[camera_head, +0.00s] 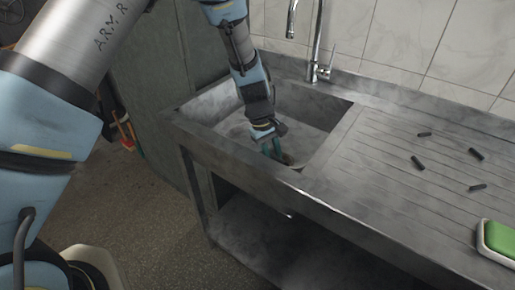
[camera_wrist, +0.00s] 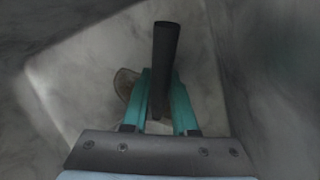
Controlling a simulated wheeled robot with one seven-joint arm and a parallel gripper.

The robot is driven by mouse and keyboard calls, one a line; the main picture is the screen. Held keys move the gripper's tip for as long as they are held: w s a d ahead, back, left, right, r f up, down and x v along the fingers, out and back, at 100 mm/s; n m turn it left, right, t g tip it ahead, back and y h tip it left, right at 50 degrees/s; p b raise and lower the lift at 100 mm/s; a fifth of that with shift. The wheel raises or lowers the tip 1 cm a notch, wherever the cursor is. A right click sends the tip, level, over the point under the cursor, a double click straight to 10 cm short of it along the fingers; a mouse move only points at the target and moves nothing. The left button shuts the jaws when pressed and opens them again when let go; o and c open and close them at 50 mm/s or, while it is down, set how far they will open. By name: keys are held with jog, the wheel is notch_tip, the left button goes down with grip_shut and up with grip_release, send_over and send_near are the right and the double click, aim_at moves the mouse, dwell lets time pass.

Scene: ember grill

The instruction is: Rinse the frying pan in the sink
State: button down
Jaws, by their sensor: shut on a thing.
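The metal sink (camera_head: 330,104) is a deep basin at the left end of the counter. My gripper (camera_head: 272,151) reaches down into it near its front wall. In the wrist view, the teal fingers of my gripper (camera_wrist: 160,95) are shut on a dark bar, which looks like the frying pan's handle (camera_wrist: 165,55). A small brownish rounded part (camera_wrist: 125,84) shows behind the left finger; I cannot tell if it belongs to the pan. Most of the pan is hidden by the gripper and the sink's front wall. The faucet (camera_head: 316,55) stands behind the sink; no water is visible.
The ribbed drainboard (camera_head: 375,190) lies right of the sink, with several small dark pieces (camera_head: 476,154) on it. A green sponge (camera_head: 499,238) in a pale holder is at the far right. A tiled wall (camera_head: 400,35) closes the back.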

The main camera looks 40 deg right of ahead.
notch_tip(320, 180, up, 22)
jog(key=p, duration=1.1)
dwell(1.1)
jog(key=shift+r, duration=0.15)
dwell(1.9)
notch_tip(320, 180, up, 4)
jog(key=shift+f, duration=0.1)
dwell(0.3)
